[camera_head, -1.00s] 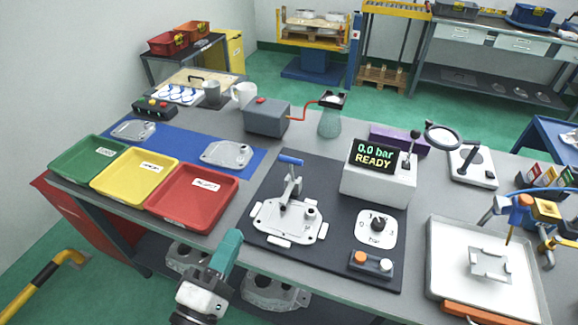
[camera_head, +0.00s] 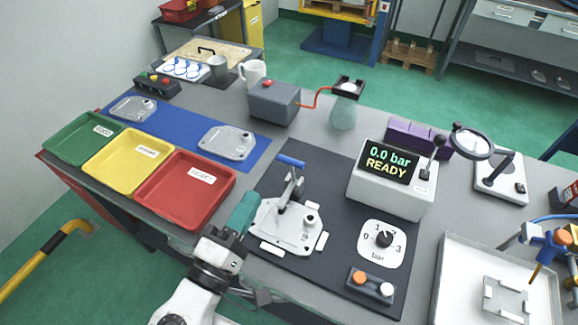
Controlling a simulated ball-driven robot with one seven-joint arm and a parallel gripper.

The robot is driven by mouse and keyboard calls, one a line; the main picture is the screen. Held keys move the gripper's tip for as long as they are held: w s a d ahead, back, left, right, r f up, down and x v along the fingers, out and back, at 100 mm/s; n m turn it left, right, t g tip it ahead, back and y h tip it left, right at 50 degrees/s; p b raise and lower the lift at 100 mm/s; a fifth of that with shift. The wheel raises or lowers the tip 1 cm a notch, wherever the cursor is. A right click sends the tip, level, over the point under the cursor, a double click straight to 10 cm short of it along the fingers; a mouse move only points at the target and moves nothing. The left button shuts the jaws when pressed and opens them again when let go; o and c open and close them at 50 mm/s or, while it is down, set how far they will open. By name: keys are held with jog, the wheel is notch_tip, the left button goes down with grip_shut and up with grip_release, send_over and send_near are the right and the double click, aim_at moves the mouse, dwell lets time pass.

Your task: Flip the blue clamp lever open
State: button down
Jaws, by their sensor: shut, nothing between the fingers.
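The blue clamp lever (camera_head: 291,160) is the blue-tipped handle of a grey toggle clamp (camera_head: 290,190). The clamp stands on a pale metal casting fixture (camera_head: 290,228) on the dark mat. The lever's blue grip lies roughly level at the top of the clamp. My gripper (camera_head: 245,207) has teal fingers and is shut and empty. It is at the left edge of the fixture, below and left of the lever, and apart from the blue grip. Whether the fingers touch the fixture cannot be told.
A red tray (camera_head: 160,215) lies left of my gripper, beside yellow (camera_head: 98,178) and green (camera_head: 62,152) trays. A tester box (camera_head: 408,200) reading 0.0 bar, READY stands right of the clamp. A pressure dial (camera_head: 382,262) and a button box (camera_head: 352,292) lie on the mat (camera_head: 340,200).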

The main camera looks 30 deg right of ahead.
notch_tip(320, 180, down, 10)
jog(key=b, duration=0.9)
jog(key=shift+s+a, duration=0.15)
jog(key=shift+r, duration=0.15)
jog(key=p+x, duration=0.3)
jog(key=x, duration=1.1)
